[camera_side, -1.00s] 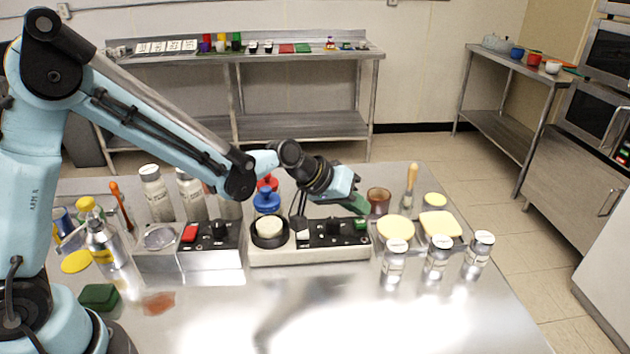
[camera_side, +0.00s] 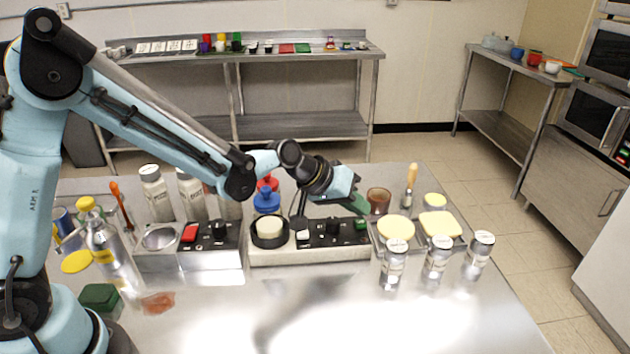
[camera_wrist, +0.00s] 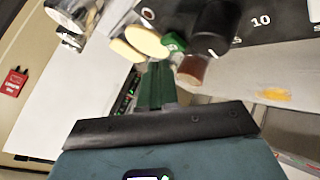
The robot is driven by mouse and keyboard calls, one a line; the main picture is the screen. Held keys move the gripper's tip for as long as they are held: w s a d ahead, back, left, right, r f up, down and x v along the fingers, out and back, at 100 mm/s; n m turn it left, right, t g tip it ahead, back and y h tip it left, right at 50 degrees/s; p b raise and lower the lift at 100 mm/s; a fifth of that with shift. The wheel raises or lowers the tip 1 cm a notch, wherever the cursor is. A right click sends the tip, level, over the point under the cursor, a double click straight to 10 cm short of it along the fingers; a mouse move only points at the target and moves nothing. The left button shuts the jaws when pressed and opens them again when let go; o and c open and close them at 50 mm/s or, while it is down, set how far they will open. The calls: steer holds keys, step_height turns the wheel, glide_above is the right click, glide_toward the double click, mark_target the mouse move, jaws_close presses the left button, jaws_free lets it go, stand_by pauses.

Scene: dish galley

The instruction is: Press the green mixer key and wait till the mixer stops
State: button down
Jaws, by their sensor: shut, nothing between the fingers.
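The mixer (camera_side: 310,256) is a long pale base with a black panel on the steel table. A black round bowl (camera_side: 269,241) with cream contents sits at its left end. The green key (camera_side: 361,224) is at the right end of the panel, beside a black knob (camera_side: 333,227). My gripper (camera_side: 360,207) is shut and empty, its green fingertips close to the green key. In the wrist view the fingertips (camera_wrist: 157,66) point at the green key (camera_wrist: 173,42), next to the knob (camera_wrist: 215,27). I cannot tell whether they touch it. Whether the mixer is turning cannot be seen.
A second unit with a red key (camera_side: 190,233) stands left of the mixer. Blue and red bottles (camera_side: 266,199) stand behind it. A brown cup (camera_side: 379,201), yellow pads (camera_side: 440,225) and several shakers (camera_side: 438,258) are on the right. The front of the table is mostly clear.

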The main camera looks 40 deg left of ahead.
mark_target(354, 227)
steer(key=shift+f, duration=0.2)
stand_by(0.3)
steer(key=shift+f, duration=0.25)
steer(key=shift+f, duration=0.45)
stand_by(0.7)
steer(key=shift+r, duration=0.9)
steer(key=shift+r, duration=2.5)
steer(key=shift+s, duration=0.1)
